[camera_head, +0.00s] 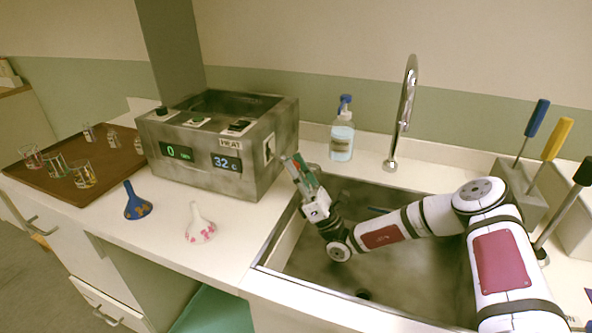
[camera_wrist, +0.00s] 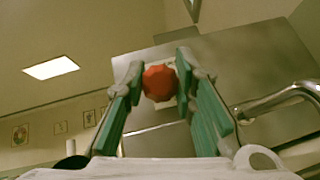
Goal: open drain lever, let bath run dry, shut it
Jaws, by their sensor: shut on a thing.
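The bath (camera_head: 180,182) is a grey metal open-topped box on the counter left of the sink, with its front displays reading 0 and 32 C. In the wrist view, its metal side (camera_wrist: 250,65) shows behind my fingers. My gripper (camera_head: 294,162) is beside the bath's right side, over the sink's left edge. In the wrist view, my gripper (camera_wrist: 160,75) has its green-padded fingers on either side of a red faceted knob (camera_wrist: 160,83), apparently the drain lever's, and is shut on it. The lever's position and the water level cannot be told.
A sink (camera_head: 400,268) lies under my arm, with a tall tap (camera_head: 405,110) and a blue-topped bottle (camera_head: 342,135) behind. A brown tray (camera_head: 45,183) holds glass beakers. Screwdriver-like tools (camera_head: 550,140) stand at right.

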